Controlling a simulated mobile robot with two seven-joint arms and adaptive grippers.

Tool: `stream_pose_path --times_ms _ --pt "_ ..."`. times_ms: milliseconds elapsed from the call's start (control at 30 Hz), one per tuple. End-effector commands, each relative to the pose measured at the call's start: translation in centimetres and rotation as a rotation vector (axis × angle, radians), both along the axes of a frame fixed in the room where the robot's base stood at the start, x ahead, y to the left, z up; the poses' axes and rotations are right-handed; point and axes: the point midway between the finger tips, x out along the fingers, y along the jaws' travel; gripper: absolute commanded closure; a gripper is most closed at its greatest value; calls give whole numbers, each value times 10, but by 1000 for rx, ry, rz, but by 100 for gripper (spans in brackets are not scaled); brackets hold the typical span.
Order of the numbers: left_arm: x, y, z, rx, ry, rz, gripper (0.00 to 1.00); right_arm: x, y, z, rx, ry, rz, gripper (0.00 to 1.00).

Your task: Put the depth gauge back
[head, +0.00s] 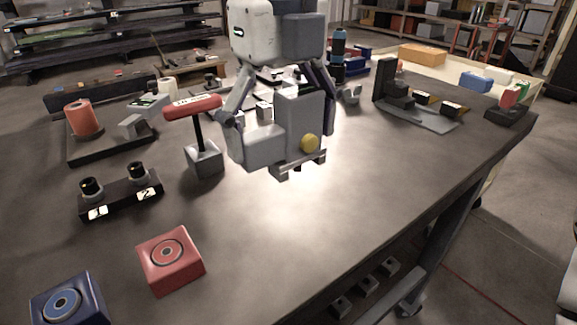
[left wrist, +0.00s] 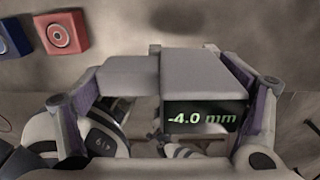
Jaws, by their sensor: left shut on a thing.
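The depth gauge (head: 262,146) is a grey block with a yellow round button and a flat foot bar at its lower edge. My left gripper (head: 281,112) is shut on it, with a finger on each side, above the middle of the table. The foot appears a little above the tabletop; contact cannot be told. In the left wrist view the gauge (left wrist: 203,75) sits between the fingers of the gripper (left wrist: 168,88), and its dark display reads -4.0 mm in green. The gauge's underside is hidden. My right gripper is not in view.
A red-topped post (head: 193,106) stands close left of the gauge. A block with sockets labelled 1 and 2 (head: 121,197), a red button box (head: 170,262) and a blue one (head: 68,302) lie nearer. A black fixture (head: 398,92) stands back right. The table's front right is clear.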

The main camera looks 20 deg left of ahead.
Motion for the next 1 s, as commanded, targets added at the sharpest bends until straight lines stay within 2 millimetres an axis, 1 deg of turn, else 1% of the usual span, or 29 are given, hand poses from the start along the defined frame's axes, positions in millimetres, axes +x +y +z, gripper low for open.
stream_pose_path --times_ms 33,100,200,267,367,433,500,767,1000 --pt "7 2 -12 0 5 -1 64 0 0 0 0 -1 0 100" --pt "17 4 -24 0 3 -2 64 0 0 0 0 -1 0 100" --pt "26 6 -34 0 1 -2 64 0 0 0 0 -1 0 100" --pt "30 7 -38 0 -1 -2 64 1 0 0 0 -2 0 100" --pt "37 9 -49 0 1 -3 64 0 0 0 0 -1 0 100" --pt "36 9 -64 1 2 -4 64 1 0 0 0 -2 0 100" --pt "36 9 -75 1 -1 -4 64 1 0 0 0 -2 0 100" --pt "36 8 -77 0 -3 -3 64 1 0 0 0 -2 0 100" --pt "36 8 -84 0 -2 -2 64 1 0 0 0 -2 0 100"
